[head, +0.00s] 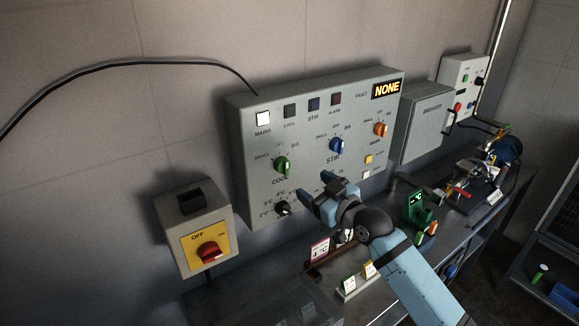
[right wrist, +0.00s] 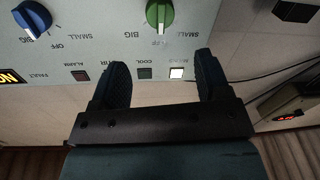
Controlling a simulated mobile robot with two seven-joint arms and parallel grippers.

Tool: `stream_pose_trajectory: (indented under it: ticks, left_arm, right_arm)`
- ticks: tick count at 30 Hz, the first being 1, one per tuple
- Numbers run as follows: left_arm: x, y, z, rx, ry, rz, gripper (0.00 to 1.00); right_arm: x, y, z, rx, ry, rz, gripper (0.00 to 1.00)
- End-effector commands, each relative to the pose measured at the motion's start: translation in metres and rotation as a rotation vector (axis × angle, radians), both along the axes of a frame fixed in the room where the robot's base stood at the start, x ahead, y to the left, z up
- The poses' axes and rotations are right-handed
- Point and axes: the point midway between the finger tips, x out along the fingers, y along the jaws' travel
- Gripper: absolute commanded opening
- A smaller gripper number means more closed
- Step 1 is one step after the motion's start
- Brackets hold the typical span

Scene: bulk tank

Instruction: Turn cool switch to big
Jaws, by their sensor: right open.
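The cool switch is a green knob (head: 282,166) on the grey control panel (head: 258,205), with SMALL at its left, OFF above and BIG at its right. In the right wrist view the panel is upside down, and the green knob (right wrist: 160,14) is upright, in line with the OFF label. My right gripper (head: 315,187) is open and empty, to the right of and below the knob in the head view. In the wrist view its fingers (right wrist: 162,65) are spread, with the knob beyond the gap and apart from them. My left gripper is not in view.
A blue STIR knob (head: 337,146) and an orange knob (head: 380,130) are on the same panel, right of the green one. A black dial (head: 283,209) is below it. A red switch on a yellow plate (head: 209,253) is at lower left. Small items stand on the bench below.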

Motion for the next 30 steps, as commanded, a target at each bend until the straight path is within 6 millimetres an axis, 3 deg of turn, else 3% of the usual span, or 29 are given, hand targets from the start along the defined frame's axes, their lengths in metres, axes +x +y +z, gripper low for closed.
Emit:
stream_pose_trajectory:
  ticks: [9,15,28,30]
  left_arm:
    - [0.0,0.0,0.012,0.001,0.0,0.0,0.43]
    - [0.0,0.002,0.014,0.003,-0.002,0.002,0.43]
    - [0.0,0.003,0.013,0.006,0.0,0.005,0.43]
    - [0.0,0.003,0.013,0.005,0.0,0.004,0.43]
  right_arm:
    - [0.054,0.043,0.002,0.0,0.0,0.0,0.7]
    - [0.076,0.059,0.001,0.0,0.0,-0.001,0.7]
    - [0.084,0.066,0.0,0.0,0.0,-0.001,0.7]
    - [0.084,0.066,0.0,0.0,0.0,-0.001,0.56]
